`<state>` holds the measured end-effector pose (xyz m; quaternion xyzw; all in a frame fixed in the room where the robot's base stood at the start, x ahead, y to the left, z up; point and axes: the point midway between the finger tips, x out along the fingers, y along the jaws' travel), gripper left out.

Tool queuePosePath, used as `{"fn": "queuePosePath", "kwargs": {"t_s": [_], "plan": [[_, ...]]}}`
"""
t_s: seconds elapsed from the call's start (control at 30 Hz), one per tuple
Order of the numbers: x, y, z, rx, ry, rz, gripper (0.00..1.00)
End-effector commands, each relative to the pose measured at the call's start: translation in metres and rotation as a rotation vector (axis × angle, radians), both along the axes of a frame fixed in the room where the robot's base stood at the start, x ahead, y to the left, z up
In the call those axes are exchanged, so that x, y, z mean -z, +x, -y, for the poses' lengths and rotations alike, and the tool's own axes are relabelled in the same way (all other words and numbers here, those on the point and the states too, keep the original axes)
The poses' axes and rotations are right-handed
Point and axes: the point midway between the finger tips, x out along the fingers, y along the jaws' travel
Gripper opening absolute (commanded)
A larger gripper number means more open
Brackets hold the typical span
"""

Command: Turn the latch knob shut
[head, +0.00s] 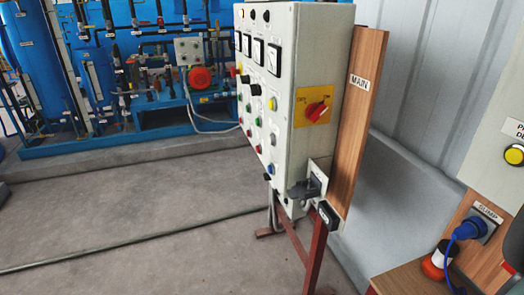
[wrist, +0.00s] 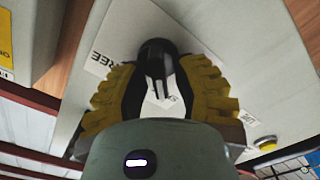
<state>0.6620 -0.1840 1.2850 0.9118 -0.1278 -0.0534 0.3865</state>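In the wrist view, a black latch knob (wrist: 157,58) stands out from a pale panel (wrist: 240,50). My gripper (wrist: 158,72) has its two yellow, ribbed fingers on either side of the knob. The fingertips close in on the knob and appear to touch both its sides. A slotted black part of the knob points down toward my palm. White labels lie behind the knob, one with letters ending in "REE", partly hidden by the fingers. My gripper and the latch knob do not show in the head view.
A grey control cabinet (head: 305,70) with a red switch (head: 317,111) stands on a red frame. At right, a wooden board carries a blue plug (head: 470,228) marked "SUMP". Blue machinery (head: 95,80) stands behind. The grey floor (head: 120,220) at left is mostly clear.

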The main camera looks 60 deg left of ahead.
Motion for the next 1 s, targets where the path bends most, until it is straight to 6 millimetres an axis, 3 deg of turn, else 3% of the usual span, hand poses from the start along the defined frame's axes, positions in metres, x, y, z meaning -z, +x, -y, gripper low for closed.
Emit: {"fn": "queuePosePath", "kwargs": {"t_s": [0.1,0.53,1.0], "plan": [[0.0003,0.0,0.0001,0.001,0.001,0.0,0.41],[-0.0012,-0.0003,0.0012,0.003,0.079,0.02,0.41],[-0.0079,-0.0013,0.0044,0.004,0.714,0.2,0.41]]}}
